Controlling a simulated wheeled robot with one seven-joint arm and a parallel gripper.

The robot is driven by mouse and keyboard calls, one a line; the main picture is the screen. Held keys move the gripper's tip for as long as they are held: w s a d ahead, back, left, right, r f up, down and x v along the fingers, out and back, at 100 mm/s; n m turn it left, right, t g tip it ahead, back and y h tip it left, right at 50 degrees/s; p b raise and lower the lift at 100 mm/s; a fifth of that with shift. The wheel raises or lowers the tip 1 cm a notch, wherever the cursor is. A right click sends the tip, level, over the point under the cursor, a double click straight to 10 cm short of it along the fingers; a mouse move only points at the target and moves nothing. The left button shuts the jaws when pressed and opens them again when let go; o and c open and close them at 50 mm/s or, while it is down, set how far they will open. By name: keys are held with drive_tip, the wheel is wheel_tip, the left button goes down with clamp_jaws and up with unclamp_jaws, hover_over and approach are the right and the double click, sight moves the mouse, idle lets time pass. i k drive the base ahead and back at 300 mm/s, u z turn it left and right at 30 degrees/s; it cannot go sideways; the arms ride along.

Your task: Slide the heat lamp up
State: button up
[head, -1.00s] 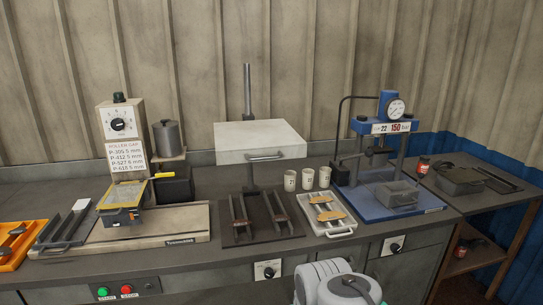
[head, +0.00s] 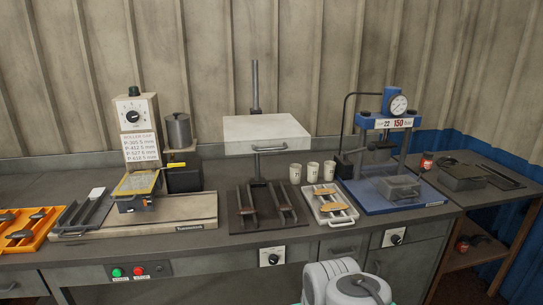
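The heat lamp (head: 267,130) is a flat white box with a dark bar handle (head: 270,149) on its front lower edge. It sits partway up a vertical grey post (head: 255,85), with bare post above it. Below it, a dark base plate (head: 240,222) carries two dark rail-like holders (head: 286,203), apart from the lamp. Part of my arm shows at the bottom edge, right of centre, well below and in front of the lamp. My gripper is not in view.
Left of the lamp stands a roller machine (head: 138,115) on a beige base. To its right are several white cups (head: 312,171), a metal tray (head: 340,219) with tan pieces, and a blue press (head: 385,120). An orange tray (head: 22,243) lies far left. Space above the lamp is clear.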

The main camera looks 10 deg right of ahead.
sight(256, 132)
drive_tip(key=z, duration=0.75)
drive_tip(key=k, duration=0.15)
drive_tip(key=u, duration=2.15)
drive_tip(key=i, duration=0.75)
drive_tip(key=u, duration=0.45)
drive_tip(key=i, duration=0.95)
drive_tip(key=z, duration=0.9)
drive_tip(key=i, duration=0.7)
drive_tip(key=z, duration=0.65)
